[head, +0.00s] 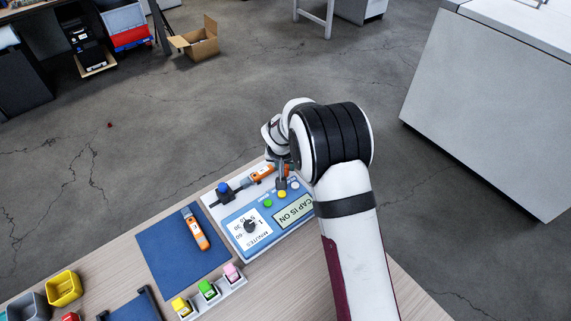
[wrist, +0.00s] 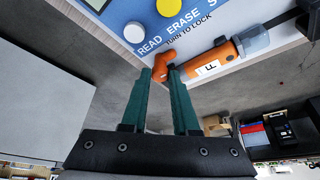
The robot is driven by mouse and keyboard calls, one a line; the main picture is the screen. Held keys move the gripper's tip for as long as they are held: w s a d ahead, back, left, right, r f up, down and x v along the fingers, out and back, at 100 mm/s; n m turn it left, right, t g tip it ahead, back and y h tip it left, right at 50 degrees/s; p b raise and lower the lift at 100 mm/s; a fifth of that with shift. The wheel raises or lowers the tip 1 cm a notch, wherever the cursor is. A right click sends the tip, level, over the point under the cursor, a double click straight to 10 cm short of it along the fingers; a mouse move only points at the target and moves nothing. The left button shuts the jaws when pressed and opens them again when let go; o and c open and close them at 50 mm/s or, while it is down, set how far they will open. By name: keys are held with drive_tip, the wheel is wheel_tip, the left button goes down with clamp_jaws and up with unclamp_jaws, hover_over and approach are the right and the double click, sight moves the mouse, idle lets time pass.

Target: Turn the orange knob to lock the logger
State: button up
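The orange knob (wrist: 164,65) shows in the wrist view beside the words "TURN TO LOCK" on the blue panel. An orange logger (wrist: 213,60) with a clear cap lies in the station next to the knob; it also shows in the head view (head: 262,173). My gripper (wrist: 160,72) has its two teal fingers apart, with the knob at and partly between their tips. The right finger hides part of the knob. I cannot tell whether both fingers touch it. In the head view my gripper (head: 283,185) is over the station's far edge and hides the knob.
The blue station (head: 240,210) has a dial (head: 250,226), coloured buttons and a display reading "CAP IS ON". A second orange logger (head: 195,228) lies on a blue mat (head: 165,260). Coloured blocks (head: 207,290) stand in a rack in front. Yellow and grey bins (head: 64,288) are at left.

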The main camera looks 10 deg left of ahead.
clamp_jaws()
drive_tip(key=m, duration=0.1)
drive_tip(key=m+h, duration=0.1)
drive_tip(key=m, duration=0.2)
drive_tip(key=shift+a+h, duration=0.25)
drive_tip(key=shift+h, duration=0.05)
drive_tip(key=m+h, duration=0.1)
drive_tip(key=m, duration=0.2)
drive_tip(key=shift+w+a+m+g, duration=0.1)
drive_tip(key=shift+a+m+g, duration=0.05)
drive_tip(key=shift+m+g, duration=0.25)
drive_tip(key=m, duration=0.1)
drive_tip(key=m+g+h, duration=0.1)
drive_tip(key=m, duration=0.3)
drive_tip(key=shift+w+a+g, duration=0.1)
drive_tip(key=shift+w+g, duration=0.15)
drive_tip(key=shift+g, duration=0.15)
drive_tip(key=m, duration=0.2)
drive_tip(key=m+g, duration=0.1)
drive_tip(key=m, duration=0.1)
drive_tip(key=shift+w+m+g+h, duration=0.15)
drive_tip(key=shift+m+g+h, duration=0.15)
drive_tip(key=shift+m+h, duration=0.1)
drive_tip(key=shift+m, duration=0.3)
